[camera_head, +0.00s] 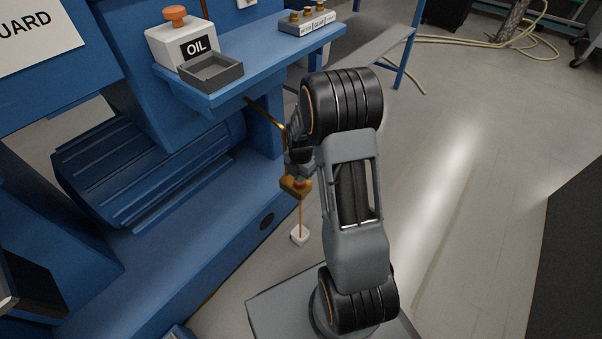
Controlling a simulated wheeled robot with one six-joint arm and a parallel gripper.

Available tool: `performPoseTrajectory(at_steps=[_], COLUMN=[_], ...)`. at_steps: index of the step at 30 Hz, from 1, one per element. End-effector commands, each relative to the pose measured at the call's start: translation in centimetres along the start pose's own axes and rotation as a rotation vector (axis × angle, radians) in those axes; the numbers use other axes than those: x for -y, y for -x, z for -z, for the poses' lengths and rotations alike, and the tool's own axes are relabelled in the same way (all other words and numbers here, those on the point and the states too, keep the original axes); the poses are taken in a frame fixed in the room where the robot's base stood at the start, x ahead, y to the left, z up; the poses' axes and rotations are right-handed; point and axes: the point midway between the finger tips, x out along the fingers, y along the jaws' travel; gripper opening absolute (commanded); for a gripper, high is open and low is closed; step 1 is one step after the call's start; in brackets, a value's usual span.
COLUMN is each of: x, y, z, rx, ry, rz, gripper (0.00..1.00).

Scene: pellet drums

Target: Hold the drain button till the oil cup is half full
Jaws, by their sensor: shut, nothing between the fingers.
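The drain button (301,183) is a small red knob on a brass-coloured drain block (293,188) at the end of a bent brass pipe (265,110). My gripper (299,171) is shut, directly above the button, its tip at or on it; the arm partly hides the contact. A thin amber stream of oil (301,217) runs from under the block straight down into the oil cup (299,236). The cup is small and white and stands on the floor below. Its fill level is too small to read here.
A blue machine (225,215) with a ribbed drum (150,165) fills the left. Its shelf holds an OIL box with an orange knob (174,15), a dark tray (208,77) and a labelled block (307,22). Floor to the right is open, with a hose (535,50) farther back.

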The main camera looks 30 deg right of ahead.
Motion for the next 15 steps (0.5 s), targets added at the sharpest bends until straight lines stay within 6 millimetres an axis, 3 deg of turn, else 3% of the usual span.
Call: performPoseTrajectory(at_steps=[2,15], x=[0.04,0.18], y=[-0.94,-1.19], z=[0.02,0.08], rx=[-0.001,-0.003], ry=[0.000,0.000], rz=[0.002,0.005], gripper=[0.00,0.00])
